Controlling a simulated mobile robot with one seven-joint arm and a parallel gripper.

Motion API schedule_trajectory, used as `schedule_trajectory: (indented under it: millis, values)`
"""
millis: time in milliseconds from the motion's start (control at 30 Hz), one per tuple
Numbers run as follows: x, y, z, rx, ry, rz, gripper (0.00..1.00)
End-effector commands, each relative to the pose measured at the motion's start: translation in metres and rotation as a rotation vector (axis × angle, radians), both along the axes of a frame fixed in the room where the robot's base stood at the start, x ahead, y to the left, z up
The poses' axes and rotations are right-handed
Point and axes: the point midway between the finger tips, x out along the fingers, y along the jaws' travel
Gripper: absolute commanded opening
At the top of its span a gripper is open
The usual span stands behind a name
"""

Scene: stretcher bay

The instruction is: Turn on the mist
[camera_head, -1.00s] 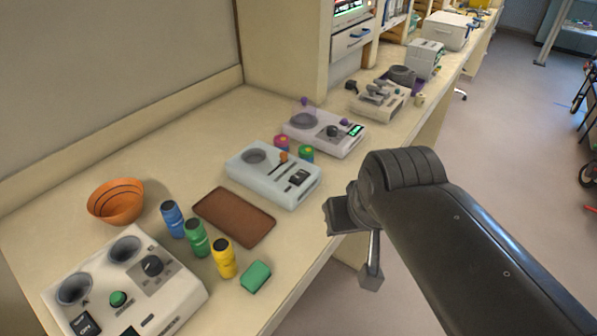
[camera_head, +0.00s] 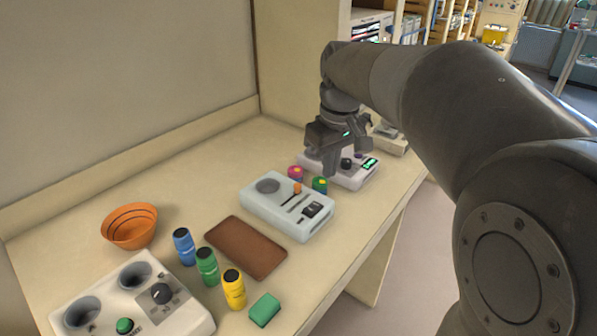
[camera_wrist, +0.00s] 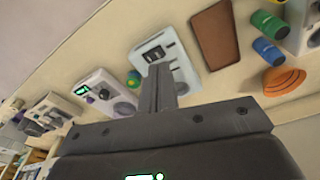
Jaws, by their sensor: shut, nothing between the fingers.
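No readable label shows which device makes mist. A white device (camera_head: 345,180) with a green-lit display, black knob and small purple part stands at the back right of the bench; it also shows in the wrist view (camera_wrist: 95,80). My gripper (camera_head: 331,165) is shut and empty. In the head view it is over this device's left part and hides its round dark top; contact cannot be told. A pale blue device (camera_head: 265,212) with an orange-tipped lever and black switch stands nearer. A front-left white device (camera_head: 180,318) has two dark cups, a green button and a black knob.
A pink jar (camera_head: 296,173) and green jar (camera_head: 320,185) stand between the back devices. Blue (camera_head: 184,247), green (camera_head: 207,268) and yellow (camera_head: 234,291) bottles, a green block (camera_head: 265,310), brown tray (camera_head: 245,247) and orange bowl (camera_head: 130,228) are nearer. Bare bench lies along the wall.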

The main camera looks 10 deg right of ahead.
Motion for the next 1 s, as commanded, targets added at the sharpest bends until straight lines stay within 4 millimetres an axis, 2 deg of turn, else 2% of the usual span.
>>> schedule_trajectory:
  millis: [33, 300, 500, 700, 1000]
  values:
    - [0.014, 0.001, -0.003, 0.003, 0.021, 0.026, 0.0]
    - [0.07, 0.006, -0.018, 0.03, 0.12, 0.173, 0.0]
    - [0.098, 0.008, -0.029, 0.052, 0.168, 0.25, 0.0]
    - [0.109, 0.009, -0.035, 0.063, 0.187, 0.283, 0.0]
    - [0.109, 0.009, -0.035, 0.064, 0.188, 0.286, 0.0]
